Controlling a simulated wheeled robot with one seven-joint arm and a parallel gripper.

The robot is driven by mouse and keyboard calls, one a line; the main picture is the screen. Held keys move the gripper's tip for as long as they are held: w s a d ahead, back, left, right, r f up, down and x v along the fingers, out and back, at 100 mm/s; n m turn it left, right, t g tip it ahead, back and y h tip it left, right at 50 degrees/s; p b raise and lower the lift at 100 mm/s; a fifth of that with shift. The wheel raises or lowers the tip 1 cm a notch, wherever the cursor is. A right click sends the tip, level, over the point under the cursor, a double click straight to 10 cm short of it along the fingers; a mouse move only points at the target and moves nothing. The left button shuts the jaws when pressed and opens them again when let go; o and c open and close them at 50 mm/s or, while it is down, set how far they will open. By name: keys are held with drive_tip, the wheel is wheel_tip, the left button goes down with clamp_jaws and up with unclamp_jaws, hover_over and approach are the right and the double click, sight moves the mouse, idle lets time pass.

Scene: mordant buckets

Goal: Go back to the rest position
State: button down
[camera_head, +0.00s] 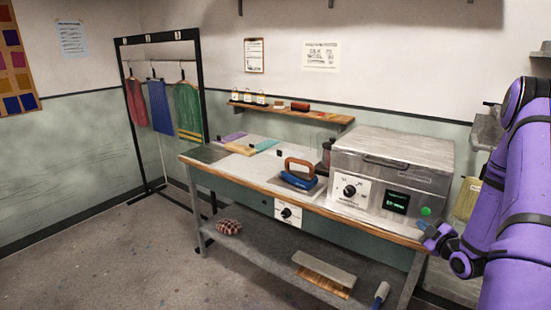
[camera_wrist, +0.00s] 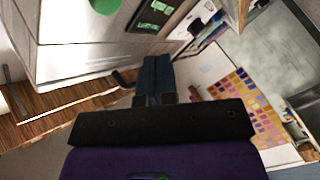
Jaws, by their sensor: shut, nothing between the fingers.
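My gripper (camera_head: 425,229) is at the right in the head view, at the end of my purple arm. It is shut and empty. It is by the front right corner of a grey box-shaped machine (camera_head: 395,150), just below a green button (camera_head: 426,211). In the wrist view my gripper's dark blue fingers (camera_wrist: 157,62) are together, with nothing between them. The machine's green button (camera_wrist: 105,5) and dark display (camera_wrist: 157,12) show beyond them, apart from the fingertips.
The machine stands on a workbench with a wooden edge (camera_head: 345,219). A blue iron (camera_head: 298,183) rests on a plate left of it. A lower shelf (camera_head: 262,250) holds a brush and a board. Floor (camera_head: 90,250) is clear at the left, before a clothes rack (camera_head: 117,100).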

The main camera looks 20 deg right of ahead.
drive_tip(key=w+a+r+m+g+h, duration=0.1)
drive_tip(key=w+a+r+g, duration=0.25)
drive_tip(key=r, duration=0.55)
drive_tip(key=w+a+r+m+g, duration=0.1)
drive_tip(key=w+a+r+g, duration=0.1)
drive_tip(key=a+r, duration=0.5)
drive_tip(key=s+a+r+m+g+h, duration=0.1)
drive_tip(key=s+a+r+m, duration=0.1)
drive_tip(key=s+a+r, duration=0.3)
drive_tip(key=s+a+r+m+g, duration=0.1)
drive_tip(key=s+a+r+g, duration=0.1)
drive_tip(key=a+r, duration=0.35)
drive_tip(key=s+a+r+m+g+y, duration=0.1)
drive_tip(key=s+a+r, duration=0.1)
drive_tip(key=s+a, duration=0.2)
drive_tip(key=s+a+r+m+g+y, duration=0.1)
drive_tip(key=s+a+r, duration=0.2)
drive_tip(key=s, duration=0.8)
drive_tip(key=s+a+r+m+g+y, duration=0.1)
drive_tip(key=s+a+r+m, duration=0.1)
drive_tip(key=s+a, duration=0.3)
drive_tip(key=s, duration=0.2)
drive_tip(key=shift+s+a+r, duration=0.25)
drive_tip(key=shift+s+a, duration=0.1)
drive_tip(key=shift+a, duration=0.05)
